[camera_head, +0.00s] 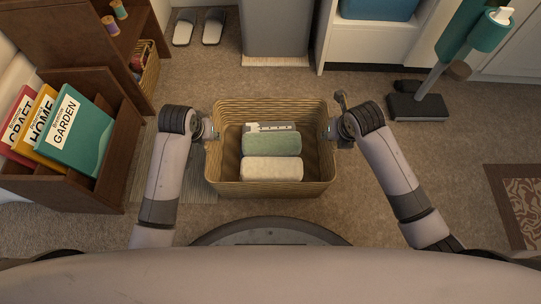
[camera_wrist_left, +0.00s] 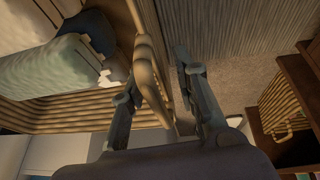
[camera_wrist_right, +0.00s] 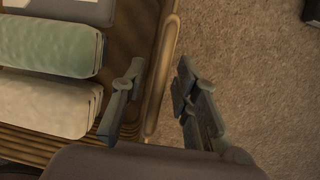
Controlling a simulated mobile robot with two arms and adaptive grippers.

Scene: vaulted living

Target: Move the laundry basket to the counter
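The woven laundry basket (camera_head: 270,189) stands on the carpet in front of me, holding a green rolled towel (camera_head: 272,145), a cream rolled towel (camera_head: 272,169) and a pale item behind them. My left gripper (camera_head: 211,131) is at the basket's left rim. In the left wrist view its fingers (camera_wrist_left: 158,75) are apart, on either side of the rim (camera_wrist_left: 150,62). My right gripper (camera_head: 334,130) is at the right rim. In the right wrist view its fingers (camera_wrist_right: 160,68) also straddle the rim (camera_wrist_right: 158,98), with gaps visible. I cannot identify the counter in view.
Slippers (camera_head: 199,28) and a grey cabinet (camera_head: 274,28) are behind the basket. A teal upright vacuum (camera_head: 419,104) stands at the right back. A patterned rug (camera_head: 520,205) lies at the right.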

